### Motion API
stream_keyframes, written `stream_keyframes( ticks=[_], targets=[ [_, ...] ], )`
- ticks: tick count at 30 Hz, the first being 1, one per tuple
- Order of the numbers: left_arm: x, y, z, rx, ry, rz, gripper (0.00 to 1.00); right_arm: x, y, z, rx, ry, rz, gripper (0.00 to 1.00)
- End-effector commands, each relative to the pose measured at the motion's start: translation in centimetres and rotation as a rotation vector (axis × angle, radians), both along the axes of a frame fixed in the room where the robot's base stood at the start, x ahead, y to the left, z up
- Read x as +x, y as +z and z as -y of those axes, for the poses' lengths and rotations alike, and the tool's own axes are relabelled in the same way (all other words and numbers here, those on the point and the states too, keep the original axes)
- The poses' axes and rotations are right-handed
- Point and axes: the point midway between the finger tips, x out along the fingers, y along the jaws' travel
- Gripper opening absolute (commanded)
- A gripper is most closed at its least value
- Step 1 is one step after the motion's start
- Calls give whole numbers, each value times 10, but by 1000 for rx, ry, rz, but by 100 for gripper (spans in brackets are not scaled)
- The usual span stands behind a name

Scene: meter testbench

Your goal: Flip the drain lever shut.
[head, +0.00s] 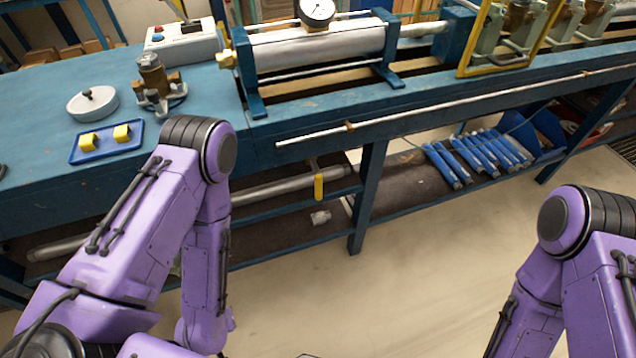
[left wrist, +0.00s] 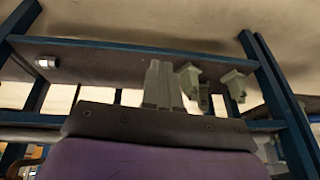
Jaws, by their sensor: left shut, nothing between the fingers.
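The drain lever (head: 319,186) is a short yellow handle under the front of the blue bench. It hangs roughly upright beside a grey pipe (head: 270,190) in the head view. I cannot make it out clearly in the left wrist view. My left gripper (left wrist: 162,84) shows in the left wrist view as pale grey fingers close together, shut and empty, in front of the bench's underside shelf. In the head view my left arm bends down in front of the bench and its gripper is hidden. My right gripper is out of view.
The blue bench (head: 40,100) carries a blue tray (head: 105,155) with yellow blocks. A bench leg (head: 368,195) stands right of the lever. The floor in front is clear.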

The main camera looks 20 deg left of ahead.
Motion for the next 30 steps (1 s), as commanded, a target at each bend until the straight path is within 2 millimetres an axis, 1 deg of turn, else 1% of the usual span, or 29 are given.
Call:
stream_keyframes(
  ticks=[7,8,9,10,11,12,14,15,16,17,18,19,21,24,27,30],
  targets=[
    [-1,0,0,0,0,-4,0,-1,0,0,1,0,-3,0],
    [-1,-1,0,-1,0,-1,0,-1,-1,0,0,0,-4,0],
    [4,-4,1,-4,7,21,0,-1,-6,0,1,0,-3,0],
    [13,-8,4,-12,15,55,0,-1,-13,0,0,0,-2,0],
    [26,-13,8,-25,27,108,0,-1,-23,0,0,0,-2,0],
    [50,-21,15,-53,53,206,0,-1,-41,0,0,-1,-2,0],
    [94,-27,31,-132,112,406,0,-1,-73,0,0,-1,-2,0],
    [124,-26,44,-211,159,556,0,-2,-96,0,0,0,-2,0],
    [145,-21,54,-280,196,666,0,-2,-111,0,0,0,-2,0],
    [163,-15,64,-356,230,770,0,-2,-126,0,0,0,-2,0],
    [183,-4,76,-466,275,897,0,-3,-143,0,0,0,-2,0],
    [194,5,84,-549,303,980,0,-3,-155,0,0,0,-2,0],
    [213,26,99,-737,364,1134,0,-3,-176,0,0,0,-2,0],
    [225,51,113,-942,419,1257,0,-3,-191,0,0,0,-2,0],
    [228,66,118,-1038,443,1300,0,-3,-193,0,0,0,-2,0],
    [228,71,118,-1051,449,1306,0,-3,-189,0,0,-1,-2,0]
  ],
)
